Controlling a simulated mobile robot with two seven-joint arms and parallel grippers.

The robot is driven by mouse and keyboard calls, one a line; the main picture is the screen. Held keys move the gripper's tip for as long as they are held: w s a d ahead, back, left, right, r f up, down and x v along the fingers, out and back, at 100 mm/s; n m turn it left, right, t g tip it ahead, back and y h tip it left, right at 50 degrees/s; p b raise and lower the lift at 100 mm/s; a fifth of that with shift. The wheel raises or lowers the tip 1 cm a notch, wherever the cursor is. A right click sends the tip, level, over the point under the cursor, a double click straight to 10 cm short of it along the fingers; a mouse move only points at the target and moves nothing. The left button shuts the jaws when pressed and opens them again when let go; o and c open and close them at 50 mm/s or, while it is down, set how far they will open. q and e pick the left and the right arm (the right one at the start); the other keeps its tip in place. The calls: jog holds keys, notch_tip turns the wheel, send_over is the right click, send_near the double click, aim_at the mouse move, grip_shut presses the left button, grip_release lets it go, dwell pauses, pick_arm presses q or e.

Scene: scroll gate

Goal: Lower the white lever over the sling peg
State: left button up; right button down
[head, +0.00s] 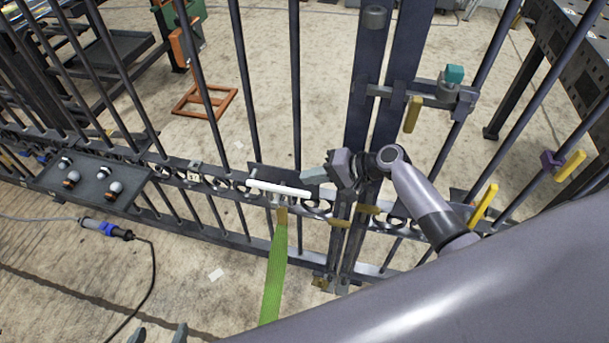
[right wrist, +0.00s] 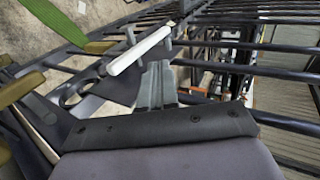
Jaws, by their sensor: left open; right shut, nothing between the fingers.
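The white lever (head: 278,188) lies nearly level across the gate's middle rail, its right end slightly lower in the picture. The green sling (head: 273,275) hangs below it, its tan top end (head: 282,214) just under the lever. I cannot make out the sling peg clearly there. My right gripper (head: 306,175) is shut and empty, its tips close to the lever's right end. In the right wrist view the lever (right wrist: 140,50) is just beyond the shut fingertips (right wrist: 156,66); I cannot tell whether they touch. My left gripper (head: 159,333) is open and empty at the bottom edge, far from the lever.
A dark tray (head: 90,187) with several knobs sits on the rail at left. A teal block (head: 454,74) and yellow handles (head: 412,114) are on the gate at right. Vertical bars surround the lever. A cable with a blue connector (head: 108,229) lies at lower left.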

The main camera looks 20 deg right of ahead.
pick_arm(q)
jog(key=shift+a+r, duration=0.1)
jog(key=shift+a, duration=0.3)
pick_arm(e)
jog(key=v, duration=0.6)
jog(key=shift+s+d, duration=0.25)
jog(key=shift+d, duration=0.05)
pick_arm(q)
jog(key=shift+d, duration=0.1)
pick_arm(e)
jog(key=s+a+f+n+h+p, duration=0.1)
jog(key=s+f+n+h+p, duration=0.3)
jog(key=s+f, duration=0.4)
pick_arm(q)
jog(key=r+p, duration=0.2)
jog(key=r, duration=0.3)
jog(key=shift+s+a+r+p, duration=0.2)
jog(key=shift+a+r+p, duration=0.1)
jog(key=shift+p, duration=0.1)
pick_arm(e)
jog(key=s+a+r+n+t+h, duration=0.1)
jog(key=s+r+n+t+h, duration=0.1)
jog(key=s, duration=0.4)
jog(key=s+a+r+n+t+h, duration=0.1)
jog(key=s+r+n, duration=0.2)
jog(key=s+r, duration=0.1)
jog(key=shift+s+a+t+h, duration=0.4)
jog(key=shift+s, duration=0.5)
